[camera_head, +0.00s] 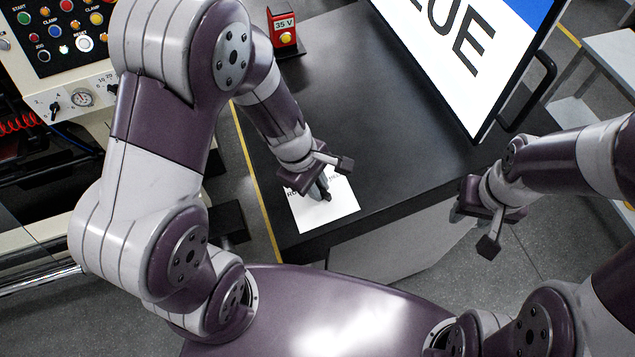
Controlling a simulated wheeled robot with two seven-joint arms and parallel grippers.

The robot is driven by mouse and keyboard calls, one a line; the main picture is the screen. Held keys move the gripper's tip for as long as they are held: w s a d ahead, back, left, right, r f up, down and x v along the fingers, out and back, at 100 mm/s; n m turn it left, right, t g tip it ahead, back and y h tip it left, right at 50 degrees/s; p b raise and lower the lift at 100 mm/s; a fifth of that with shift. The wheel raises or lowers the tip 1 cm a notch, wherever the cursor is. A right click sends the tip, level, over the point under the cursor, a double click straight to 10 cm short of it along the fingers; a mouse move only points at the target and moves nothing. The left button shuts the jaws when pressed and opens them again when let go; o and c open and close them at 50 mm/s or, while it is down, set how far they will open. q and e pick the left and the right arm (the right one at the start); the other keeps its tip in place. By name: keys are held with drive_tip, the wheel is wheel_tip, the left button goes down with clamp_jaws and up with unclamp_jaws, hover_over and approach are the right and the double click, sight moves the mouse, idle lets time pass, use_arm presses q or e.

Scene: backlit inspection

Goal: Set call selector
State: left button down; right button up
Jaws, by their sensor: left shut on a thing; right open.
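A white card (338,207) with dark print lies near the front left edge of the black table. A small black piece, seemingly the selector's knob (325,194), shows on the card beneath my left gripper (329,178). My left gripper is shut on this black piece. The gripper hides most of the knob and part of the print, so the pointing direction and the full words cannot be read. My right gripper (481,221) is open and empty, off the table's front right edge, apart from the card.
A tilted screen (455,40) with large letters ending in "UE" and a blue block stands at the back right. A red box (284,38) marked "35 V" with a yellow button sits at the back left. A button panel (62,30) is far left. The black tabletop's middle (400,130) is clear.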

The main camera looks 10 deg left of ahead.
use_arm(q)
drive_tip(key=n, duration=0.4)
drive_tip(key=shift+n+t, duration=0.4)
idle(0.4)
drive_tip(key=c, duration=1.2)
unclamp_jaws()
drive_tip(key=shift+a, duration=0.2)
drive_tip(key=p+v, duration=0.4)
drive_tip(key=v, duration=0.8)
drive_tip(key=shift+s+a+r, duration=0.1)
drive_tip(key=shift+a+r, duration=0.1)
drive_tip(key=shift+r, duration=0.1)
